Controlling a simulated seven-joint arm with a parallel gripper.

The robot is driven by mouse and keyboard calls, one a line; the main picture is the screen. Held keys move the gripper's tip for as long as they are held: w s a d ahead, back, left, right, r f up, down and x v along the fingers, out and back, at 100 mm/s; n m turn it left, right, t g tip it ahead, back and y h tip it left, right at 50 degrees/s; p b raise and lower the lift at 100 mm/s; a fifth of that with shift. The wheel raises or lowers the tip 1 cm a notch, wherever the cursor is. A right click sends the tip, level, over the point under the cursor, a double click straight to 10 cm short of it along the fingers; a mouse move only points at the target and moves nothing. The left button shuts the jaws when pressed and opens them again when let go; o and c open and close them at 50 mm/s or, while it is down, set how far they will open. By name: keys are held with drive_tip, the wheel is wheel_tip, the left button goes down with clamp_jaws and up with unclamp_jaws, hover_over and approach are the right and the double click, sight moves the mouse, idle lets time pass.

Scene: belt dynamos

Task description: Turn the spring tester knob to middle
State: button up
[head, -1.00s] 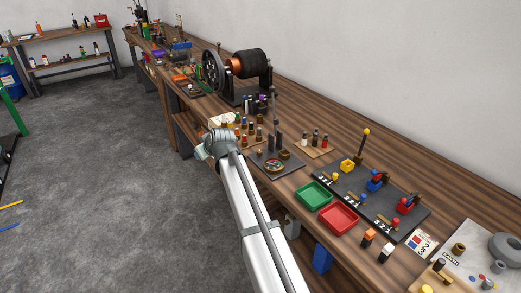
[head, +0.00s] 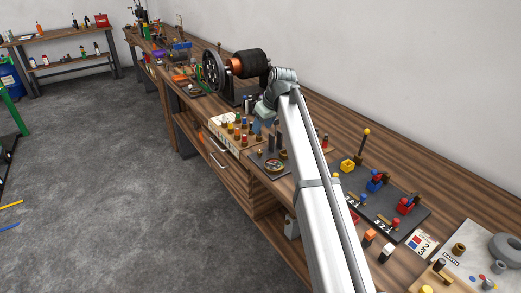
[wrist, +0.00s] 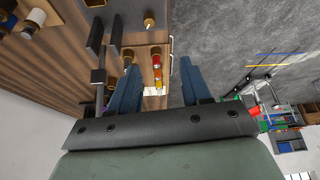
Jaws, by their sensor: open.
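The likely spring tester is a dark plate with a round dial (head: 273,166) and two dark upright plates (head: 270,143) near the bench's front edge. The upright plates (wrist: 95,38) show at the top left of the wrist view. A brass knob (wrist: 149,20) stands beside them; I cannot read its setting. My arm hides the right side of the tester in the head view. My gripper (head: 262,112) is above the bench, beyond the tester, near the dynamo. Its blue fingers (wrist: 158,86) are spread apart with nothing held between them.
A tray of coloured pegs (head: 236,128) sits beside the tester, above a drawer. The dynamo (head: 248,63) with its wheel stands behind my gripper. A dark rod (wrist: 98,85) rises close to the left finger. A numbered lever board (head: 375,205) lies nearer the camera.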

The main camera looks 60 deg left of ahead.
sight(260, 151)
drive_tip(key=x, duration=0.4)
drive_tip(key=w+d+x, duration=0.1)
drive_tip(key=x, duration=0.4)
drive_tip(key=w+d+f+x, duration=0.1)
drive_tip(key=x, duration=0.3)
drive_tip(key=shift+s+f, duration=0.1)
drive_tip(key=shift+f, duration=0.05)
drive_tip(key=shift+c, duration=0.3)
drive_tip(key=shift+h, duration=0.3)
clamp_jaws()
